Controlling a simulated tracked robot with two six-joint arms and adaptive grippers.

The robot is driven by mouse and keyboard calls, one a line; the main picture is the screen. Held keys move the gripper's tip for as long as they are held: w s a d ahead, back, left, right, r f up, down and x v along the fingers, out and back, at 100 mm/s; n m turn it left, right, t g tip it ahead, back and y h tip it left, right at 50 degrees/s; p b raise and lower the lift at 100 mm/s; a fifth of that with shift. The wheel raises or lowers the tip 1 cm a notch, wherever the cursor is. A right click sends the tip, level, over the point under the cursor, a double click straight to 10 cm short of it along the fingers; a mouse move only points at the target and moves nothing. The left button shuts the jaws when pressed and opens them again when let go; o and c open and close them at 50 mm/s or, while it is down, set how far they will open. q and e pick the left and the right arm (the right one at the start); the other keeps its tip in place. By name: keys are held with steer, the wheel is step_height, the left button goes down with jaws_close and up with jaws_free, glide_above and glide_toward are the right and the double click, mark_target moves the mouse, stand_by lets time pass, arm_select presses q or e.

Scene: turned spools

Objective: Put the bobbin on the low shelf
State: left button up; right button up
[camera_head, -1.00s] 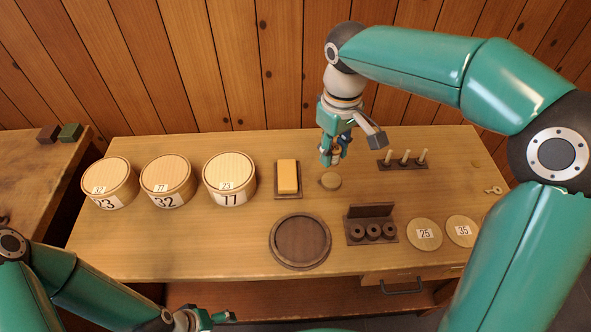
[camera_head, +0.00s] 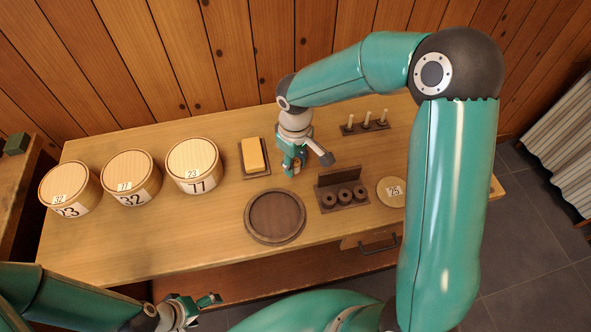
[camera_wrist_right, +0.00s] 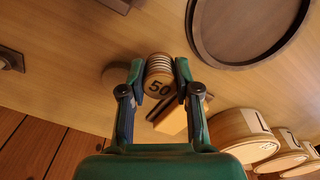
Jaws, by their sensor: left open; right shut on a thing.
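My right gripper (camera_head: 295,168) is above the table, between the yellow block and the dark three-hole rack. In the wrist view it (camera_wrist_right: 158,78) is shut on the bobbin (camera_wrist_right: 158,68), a ribbed pale wooden piece marked 50. In the head view the fingers mostly hide the bobbin. The low shelf (camera_head: 255,277) is the reddish-brown board under the table's front edge, empty where I see it; my left arm and other parts of me cover some of it. My left gripper (camera_head: 192,309) is open and empty at the lower left, in front of the shelf.
On the table (camera_head: 110,235) stand numbered round boxes (camera_head: 130,178), a yellow block (camera_head: 253,155) on a tray, a round dark tray (camera_head: 275,217), a dark rack (camera_head: 343,195), a peg stand (camera_head: 365,126) and a disc marked 25 (camera_head: 391,191). A drawer handle (camera_head: 380,245) juts out in front.

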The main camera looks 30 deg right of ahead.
mark_target(295, 173)
steer(key=shift+f, duration=2)
steer(key=shift+s, duration=0.1)
steer(key=shift+f, duration=0.15)
steer(key=o, duration=0.9)
steer(key=shift+c, duration=0.2)
